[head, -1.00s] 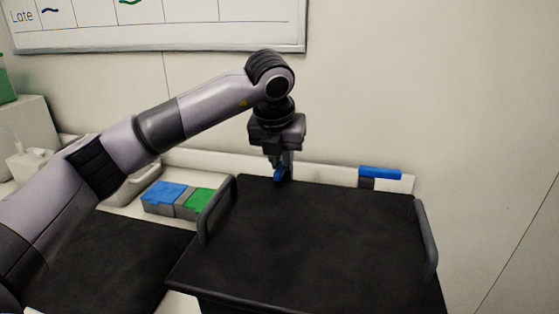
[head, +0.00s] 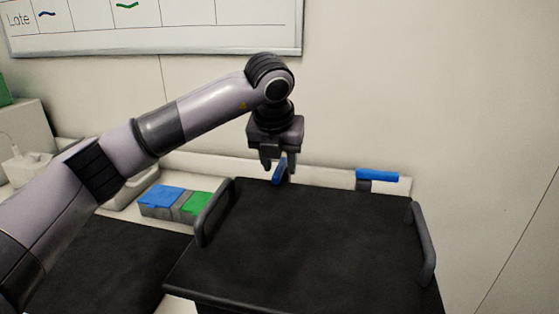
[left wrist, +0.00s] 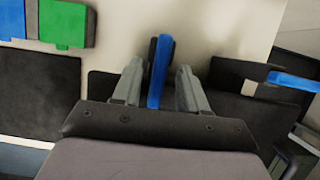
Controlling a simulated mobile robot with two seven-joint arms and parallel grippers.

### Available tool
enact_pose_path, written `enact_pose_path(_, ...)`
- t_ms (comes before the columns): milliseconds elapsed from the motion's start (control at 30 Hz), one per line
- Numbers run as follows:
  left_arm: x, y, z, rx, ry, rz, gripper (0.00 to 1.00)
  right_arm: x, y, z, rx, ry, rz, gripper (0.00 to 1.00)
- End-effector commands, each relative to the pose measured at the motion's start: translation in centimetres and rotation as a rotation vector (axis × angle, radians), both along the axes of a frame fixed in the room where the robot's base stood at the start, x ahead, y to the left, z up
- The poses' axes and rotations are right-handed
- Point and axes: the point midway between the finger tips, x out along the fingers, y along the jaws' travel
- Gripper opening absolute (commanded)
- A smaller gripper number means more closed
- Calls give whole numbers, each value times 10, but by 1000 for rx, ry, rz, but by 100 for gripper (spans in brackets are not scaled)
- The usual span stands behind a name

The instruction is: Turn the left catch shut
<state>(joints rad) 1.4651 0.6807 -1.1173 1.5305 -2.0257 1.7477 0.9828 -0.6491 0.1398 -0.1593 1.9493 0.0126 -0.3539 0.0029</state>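The left catch (head: 280,173) is a blue lever at the back edge of the black lid (head: 310,240). In the left wrist view its blue bar (left wrist: 160,72) points along my fingers, between them, with a dark part beside it. My left gripper (head: 279,166) is open, pointing down over the catch, one finger on each side. In the left wrist view the fingers (left wrist: 157,88) stand apart, with a gap visible to the right of the bar. The right catch (head: 378,175) is a blue bar lying crosswise. My right gripper is not in view.
Two grey handles stand on the lid, at left (head: 213,212) and right (head: 424,243). A blue-lidded box (head: 160,196) and a green-lidded box (head: 197,203) sit to the left. A wall is close behind; a whiteboard (head: 190,25) hangs above.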

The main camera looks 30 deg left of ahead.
Motion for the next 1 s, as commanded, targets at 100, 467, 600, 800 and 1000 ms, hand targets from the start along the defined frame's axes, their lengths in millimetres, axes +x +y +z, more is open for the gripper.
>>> enact_pose_path(100, -2, -1, 8, -1, -3, -1, 43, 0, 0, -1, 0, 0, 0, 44)
enact_pose_path(467, -22, -7, 58, -1, -4, 0, 43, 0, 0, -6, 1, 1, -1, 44)
enact_pose_path(600, -26, -7, 65, -1, -2, 1, 43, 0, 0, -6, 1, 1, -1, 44)
enact_pose_path(800, -26, -7, 66, -1, -1, 1, 43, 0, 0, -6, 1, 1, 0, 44)
enact_pose_path(1000, -26, -7, 66, -1, -1, 0, 43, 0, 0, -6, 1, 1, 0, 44)
